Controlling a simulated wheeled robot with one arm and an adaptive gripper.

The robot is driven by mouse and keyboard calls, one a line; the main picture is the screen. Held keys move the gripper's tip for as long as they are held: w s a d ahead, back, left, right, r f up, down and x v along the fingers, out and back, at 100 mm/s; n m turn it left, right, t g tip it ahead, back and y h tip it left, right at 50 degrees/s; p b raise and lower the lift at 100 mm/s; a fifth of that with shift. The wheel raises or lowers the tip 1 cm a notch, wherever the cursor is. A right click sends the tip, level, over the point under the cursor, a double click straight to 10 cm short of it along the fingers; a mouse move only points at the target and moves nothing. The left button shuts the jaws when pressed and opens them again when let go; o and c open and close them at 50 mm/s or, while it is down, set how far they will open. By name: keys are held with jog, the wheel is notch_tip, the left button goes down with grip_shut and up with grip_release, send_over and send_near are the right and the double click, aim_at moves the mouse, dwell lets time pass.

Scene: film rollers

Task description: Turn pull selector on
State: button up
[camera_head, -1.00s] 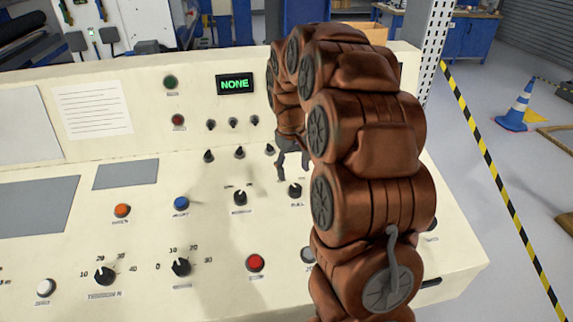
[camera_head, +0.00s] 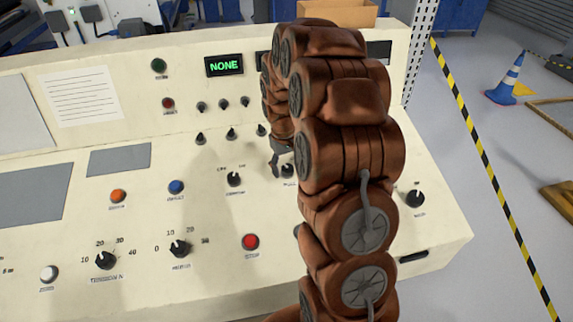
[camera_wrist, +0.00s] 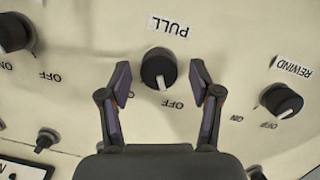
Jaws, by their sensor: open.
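The pull selector (camera_wrist: 158,66) is a black knob under an upside-down PULL label in the wrist view. Its white pointer is toward OFF, and the ON mark is partly hidden by the left finger. My gripper (camera_wrist: 160,80) is open, with one fingertip on each side of the knob in the picture and gaps between. How far the tips are above the panel is hard to tell. In the head view the selector (camera_head: 288,170) shows beside my arm, with my gripper (camera_head: 279,158) close to it and partly hidden by the arm.
The REWIND knob (camera_wrist: 282,100) is right of my gripper in the wrist view; another knob (camera_wrist: 14,33) is at upper left. In the head view, a selector (camera_head: 234,179) and a red button (camera_head: 250,241) are nearby on the cream console. The display (camera_head: 224,66) reads NONE.

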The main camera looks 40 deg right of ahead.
jog(key=c, duration=1.1)
jog(key=shift+c, duration=0.2)
